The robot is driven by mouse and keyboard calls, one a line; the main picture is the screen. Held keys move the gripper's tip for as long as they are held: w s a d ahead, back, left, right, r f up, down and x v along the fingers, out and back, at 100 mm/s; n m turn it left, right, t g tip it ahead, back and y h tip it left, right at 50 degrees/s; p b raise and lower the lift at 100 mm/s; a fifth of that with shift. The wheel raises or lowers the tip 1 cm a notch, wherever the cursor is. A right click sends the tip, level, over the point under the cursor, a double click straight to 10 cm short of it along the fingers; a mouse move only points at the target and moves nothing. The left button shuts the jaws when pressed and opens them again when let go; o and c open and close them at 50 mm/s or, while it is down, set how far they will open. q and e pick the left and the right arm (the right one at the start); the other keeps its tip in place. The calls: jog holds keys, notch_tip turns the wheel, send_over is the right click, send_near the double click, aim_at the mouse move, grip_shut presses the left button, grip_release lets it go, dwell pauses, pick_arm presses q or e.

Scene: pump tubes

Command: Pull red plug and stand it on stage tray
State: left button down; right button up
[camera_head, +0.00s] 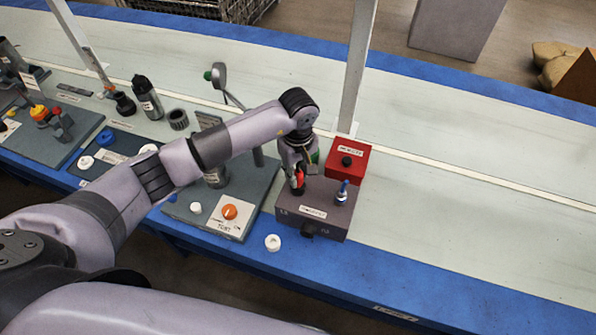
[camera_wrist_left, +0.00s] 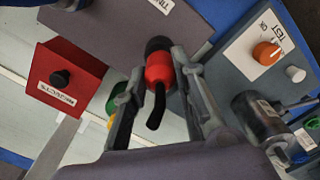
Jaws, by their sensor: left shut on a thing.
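The red plug (camera_head: 298,180) with its black tail is at the left end of a grey-purple box (camera_head: 325,202). In the left wrist view the red plug (camera_wrist_left: 158,72) sits between the two fingers, its dark collar toward the box top. My left gripper (camera_head: 297,168) comes down from above and is shut on the plug; in the wrist view the fingers (camera_wrist_left: 160,100) flank it. I cannot tell if the plug is fully seated. A dark blue tray (camera_head: 122,139) with a label and caps lies at left; I cannot read whether it is the stage tray. My right gripper is not in view.
A blue plug (camera_head: 342,192) stands on the same box. A red box (camera_head: 347,161) with a black knob is just behind. A test panel with an orange knob (camera_head: 230,211) and a loose white cap (camera_head: 273,242) are nearby. The bench at right is clear.

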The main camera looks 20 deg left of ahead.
aim_at(298, 172)
pick_arm(q)
jog(key=shift+r, duration=0.1)
jog(key=shift+r+p, duration=1.1)
jog(key=shift+r, duration=0.95)
